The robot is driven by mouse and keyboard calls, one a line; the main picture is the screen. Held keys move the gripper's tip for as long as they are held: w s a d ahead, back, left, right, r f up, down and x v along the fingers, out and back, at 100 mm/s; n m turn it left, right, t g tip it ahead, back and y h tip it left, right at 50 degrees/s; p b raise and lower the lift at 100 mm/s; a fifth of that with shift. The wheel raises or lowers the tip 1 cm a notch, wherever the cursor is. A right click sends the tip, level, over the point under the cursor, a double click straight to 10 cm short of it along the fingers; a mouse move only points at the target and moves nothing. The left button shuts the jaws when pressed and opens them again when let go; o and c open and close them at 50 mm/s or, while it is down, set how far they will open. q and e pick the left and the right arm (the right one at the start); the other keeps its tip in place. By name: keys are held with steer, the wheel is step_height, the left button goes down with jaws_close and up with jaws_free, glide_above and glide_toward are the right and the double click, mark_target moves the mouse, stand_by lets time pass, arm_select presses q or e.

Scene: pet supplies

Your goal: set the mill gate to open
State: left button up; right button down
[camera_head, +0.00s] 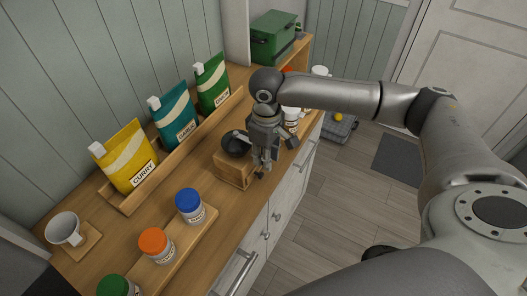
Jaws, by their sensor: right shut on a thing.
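The mill (231,172) is a small wooden box with a dark round bowl on top. It stands near the front edge of the wooden counter. My right gripper (260,173) points down at the right side of the mill, with its fingertips against that side. It is shut on a part of the mill there, at the gate. The gate itself is hidden by the fingers, so its position cannot be told. My left gripper is out of view.
Curry (129,158), teal (174,117) and green (212,83) pouches stand in a wooden rack behind. Jars with blue (189,201), orange (153,241) and green lids stand front left. A white mug (64,229) is at far left. A green box (272,37) is at the back.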

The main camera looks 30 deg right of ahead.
steer(key=shift+s, duration=0.1)
steer(key=c, duration=1.2)
jaws_free()
steer(key=shift+d, duration=0.1)
steer(key=shift+r, duration=0.3)
step_height(320, 180, up, 11)
steer(key=shift+r, duration=0.2)
